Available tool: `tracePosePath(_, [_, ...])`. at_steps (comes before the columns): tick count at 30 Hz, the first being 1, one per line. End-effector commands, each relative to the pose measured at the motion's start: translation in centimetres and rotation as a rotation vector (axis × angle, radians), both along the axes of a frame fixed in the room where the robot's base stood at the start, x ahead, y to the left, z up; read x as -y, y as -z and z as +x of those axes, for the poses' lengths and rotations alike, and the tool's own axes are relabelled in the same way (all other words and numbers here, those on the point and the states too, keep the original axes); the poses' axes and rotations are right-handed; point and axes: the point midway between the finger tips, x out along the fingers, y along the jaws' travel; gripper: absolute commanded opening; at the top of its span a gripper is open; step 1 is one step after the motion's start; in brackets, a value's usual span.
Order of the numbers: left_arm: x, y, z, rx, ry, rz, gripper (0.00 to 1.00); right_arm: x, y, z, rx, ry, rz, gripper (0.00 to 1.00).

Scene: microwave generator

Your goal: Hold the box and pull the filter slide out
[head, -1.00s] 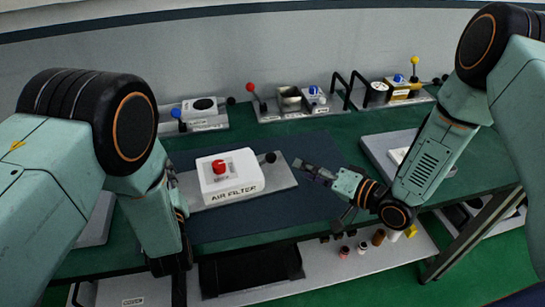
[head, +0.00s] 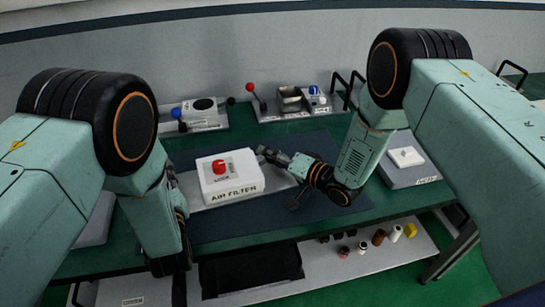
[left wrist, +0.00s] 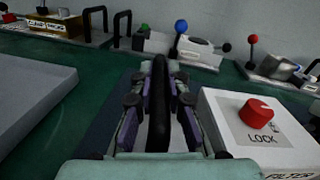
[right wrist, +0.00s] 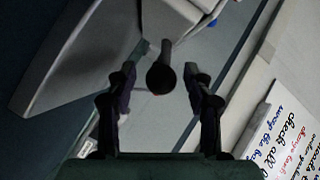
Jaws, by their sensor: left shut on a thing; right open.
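The white AIR FILTER box (head: 228,182) with a red LOCK knob (head: 219,167) sits on a grey plate (head: 275,182) on the dark mat. In the left wrist view my left gripper (left wrist: 160,85) is shut on an upright black handle (left wrist: 159,115) beside the box; in the head view my arm mostly hides this grip. A black ball knob (right wrist: 160,76) on a rod projects from the box's right side in the head view. My right gripper (head: 268,153) is open at this knob, its fingers on either side with gaps showing in the right wrist view (right wrist: 165,80).
Behind the mat stand devices with a blue ball lever (head: 176,114) and a red ball lever (head: 250,88). A grey tray with a white block (head: 406,157) lies to the right. A lower shelf (head: 385,257) holds several small bottles. The front mat is clear.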

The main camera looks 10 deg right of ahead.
Motion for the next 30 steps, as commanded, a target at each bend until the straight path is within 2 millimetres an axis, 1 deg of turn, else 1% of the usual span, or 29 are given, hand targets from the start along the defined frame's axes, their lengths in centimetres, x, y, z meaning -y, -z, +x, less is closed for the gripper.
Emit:
tracePosePath(1, [-0.04, 0.73, -0.38, -0.022, 0.000, 0.001, 0.00, -0.03, 0.06, 0.02, 0.000, 0.000, 0.000, 0.52])
tracePosePath(6, [-0.04, 0.73, -0.38, -0.022, 0.000, 0.001, 0.00, -0.02, 0.07, 0.01, -0.001, 0.001, -0.001, 0.52])
tracePosePath(7, [-0.04, 0.73, -0.38, -0.022, 0.000, 0.001, 0.00, -0.02, 0.07, 0.01, -0.001, 0.001, -0.001, 0.50])
tracePosePath(24, [-0.05, 0.75, -0.39, -0.022, 0.000, 0.001, 0.00, 0.03, 0.11, -0.02, -0.002, 0.002, -0.002, 0.02])
tracePosePath(25, [-0.05, 0.75, -0.39, -0.022, 0.000, 0.001, 0.00, 0.04, 0.12, -0.02, -0.002, 0.002, -0.002, 0.00])
tracePosePath(30, [-0.06, 0.75, -0.39, -0.022, -0.001, 0.002, 0.00, 0.05, 0.15, -0.04, -0.004, 0.001, -0.002, 0.00])
